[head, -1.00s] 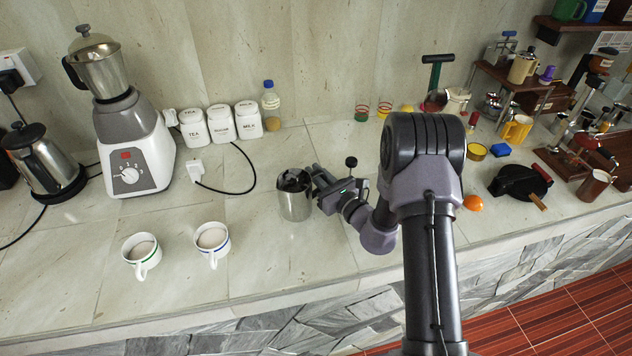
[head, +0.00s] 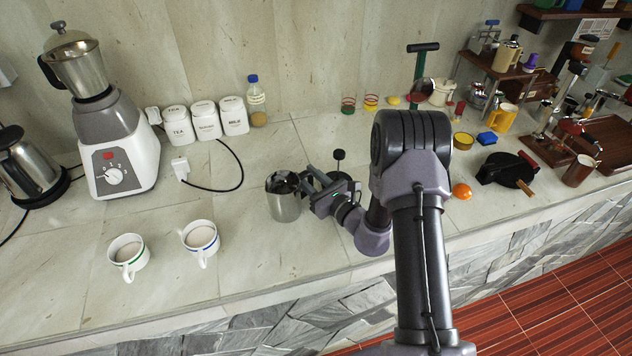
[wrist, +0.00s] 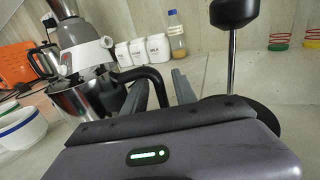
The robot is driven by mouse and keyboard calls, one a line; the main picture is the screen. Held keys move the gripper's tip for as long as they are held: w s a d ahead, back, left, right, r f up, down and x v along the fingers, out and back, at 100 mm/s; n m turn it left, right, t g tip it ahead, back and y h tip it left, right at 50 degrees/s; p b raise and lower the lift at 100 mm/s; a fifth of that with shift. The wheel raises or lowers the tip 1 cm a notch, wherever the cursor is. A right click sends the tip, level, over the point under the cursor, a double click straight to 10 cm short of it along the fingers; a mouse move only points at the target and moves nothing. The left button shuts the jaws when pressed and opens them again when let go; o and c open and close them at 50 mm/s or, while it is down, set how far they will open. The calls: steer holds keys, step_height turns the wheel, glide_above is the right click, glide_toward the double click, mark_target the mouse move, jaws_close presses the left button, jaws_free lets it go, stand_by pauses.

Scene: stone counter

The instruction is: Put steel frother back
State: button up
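The steel frother (head: 284,206) is a shiny pitcher with a black handle, standing upright on the counter left of my gripper (head: 312,186). In the wrist view the frother (wrist: 88,98) is at the left, and its curved black handle (wrist: 148,72) reaches between my two fingers. My gripper (wrist: 162,90) looks open, with its fingers apart on either side of the handle. I cannot tell whether either finger touches the handle. Part of the handle is hidden in the head view by my gripper.
A black-knobbed rod on a dark base (head: 339,155) stands close behind my gripper. Two white cups (head: 128,257) (head: 200,239) stand at front left, a blender (head: 112,150) behind them. An orange ball (head: 461,191) and a black press (head: 506,170) lie right. The counter between cups and frother is clear.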

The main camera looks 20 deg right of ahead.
steer(key=p+v, duration=0.1)
steer(key=v, duration=0.9)
steer(key=s+a+r+n+g+y, duration=0.45)
steer(key=a+r+n+g, duration=0.2)
steer(key=a+r, duration=0.2)
steer(key=s+a+r+n+g+y, duration=0.45)
steer(key=s+a+r+n, duration=0.2)
steer(key=a+n, duration=0.2)
steer(key=s+a+r+n+g+h, duration=0.2)
steer(key=s+n+g+h, duration=0.4)
steer(key=s, duration=0.6)
steer(key=s+d+r+n+t+h, duration=0.3)
steer(key=d+n+t+h, duration=0.3)
steer(key=d+h, duration=0.2)
steer(key=shift+s+d+r, duration=0.25)
steer(key=shift+d+r, duration=0.35)
steer(key=shift+r, duration=0.1)
